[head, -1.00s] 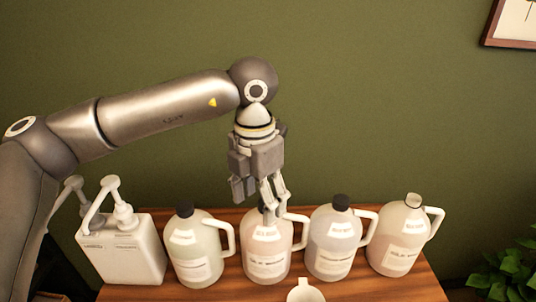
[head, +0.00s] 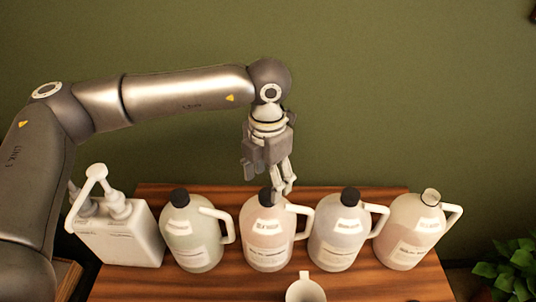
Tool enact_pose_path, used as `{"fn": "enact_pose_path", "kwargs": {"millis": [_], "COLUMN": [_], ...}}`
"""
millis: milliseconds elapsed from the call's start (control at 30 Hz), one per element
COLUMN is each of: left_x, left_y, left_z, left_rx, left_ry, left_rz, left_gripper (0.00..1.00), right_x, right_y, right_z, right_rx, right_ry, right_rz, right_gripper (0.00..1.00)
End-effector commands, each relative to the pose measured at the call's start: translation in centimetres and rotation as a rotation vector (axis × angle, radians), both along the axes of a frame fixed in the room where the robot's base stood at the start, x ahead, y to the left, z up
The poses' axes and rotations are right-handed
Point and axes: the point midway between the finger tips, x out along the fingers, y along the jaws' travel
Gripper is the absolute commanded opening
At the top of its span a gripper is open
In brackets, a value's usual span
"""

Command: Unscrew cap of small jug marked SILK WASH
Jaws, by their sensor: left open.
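Four similar jugs with side handles stand in a row on the wooden table. The pinkish second jug (head: 268,258) from the left has a small upper label that seems to read SILK WASH, though the print is blurred. Its dark cap (head: 265,196) is on its neck, partly hidden by my fingers. My left gripper (head: 282,191) points down at this cap with its fingers open. I cannot tell whether they touch the cap. My right gripper is not in view.
A greenish jug (head: 190,256) and a greyish jug (head: 335,254) flank it closely, both dark-capped. A pinkish jug (head: 405,252) without a dark cap stands far right. A white pump container (head: 130,240) is at left, a white cup (head: 305,290) in front. The table (head: 225,287) has bare room there.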

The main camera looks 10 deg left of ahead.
Motion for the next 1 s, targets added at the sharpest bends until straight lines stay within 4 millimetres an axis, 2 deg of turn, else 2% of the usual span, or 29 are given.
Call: {"fn": "enact_pose_path", "kwargs": {"millis": [133,300,433,667,1000], "left_x": [-0.1,0.0,0.0,0.0,0.0], "left_y": [0.0,0.0,0.0,0.0,0.0], "left_z": [-2.2,-3.8,-4.3,-4.4,-4.4], "left_rx": [0.001,-0.001,-0.001,-0.001,-0.001], "left_ry": [0.004,0.002,0.000,-0.001,0.000], "left_rz": [0.001,0.000,0.000,0.000,0.000], "left_gripper": [0.63,0.63,0.63,0.63,0.20], "right_x": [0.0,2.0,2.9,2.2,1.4], "right_y": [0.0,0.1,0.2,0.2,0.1], "right_z": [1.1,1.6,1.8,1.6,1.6], "right_rx": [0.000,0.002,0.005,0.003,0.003], "right_ry": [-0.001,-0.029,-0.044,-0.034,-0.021], "right_rz": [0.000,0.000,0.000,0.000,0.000], "right_gripper": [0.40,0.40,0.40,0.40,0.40]}}
